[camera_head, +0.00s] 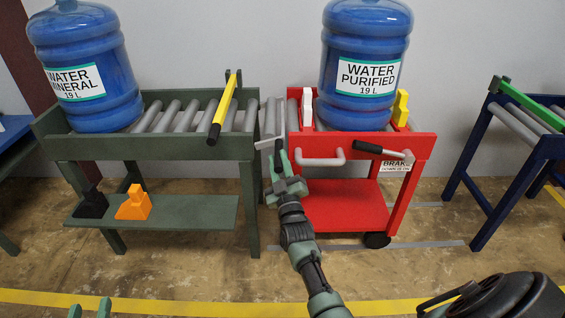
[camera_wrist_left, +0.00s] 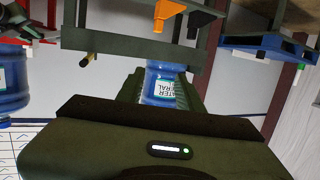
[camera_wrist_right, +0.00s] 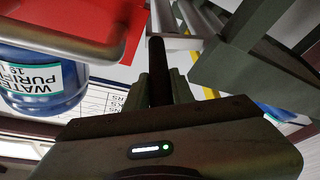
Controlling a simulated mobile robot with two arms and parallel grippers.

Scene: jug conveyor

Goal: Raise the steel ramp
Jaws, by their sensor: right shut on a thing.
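My right gripper (camera_head: 277,160) is at the gap between the green roller conveyor (camera_head: 190,148) and the red cart (camera_head: 365,146). It is shut on a black handle, which runs up between its fingers in the right wrist view (camera_wrist_right: 158,70). A small pale steel piece (camera_head: 265,144) shows beside the fingertips. Grey steel parts (camera_head: 270,116), seemingly the ramp, stand in the gap; their full shape and angle are unclear. My left gripper (camera_head: 90,308) is open and empty at the bottom edge, its fingers apart in the left wrist view (camera_wrist_left: 160,95).
A purified water jug (camera_head: 365,50) stands on the red cart, with a black-gripped brake lever (camera_head: 370,147) in front. A blue stand (camera_head: 510,150) is at right.

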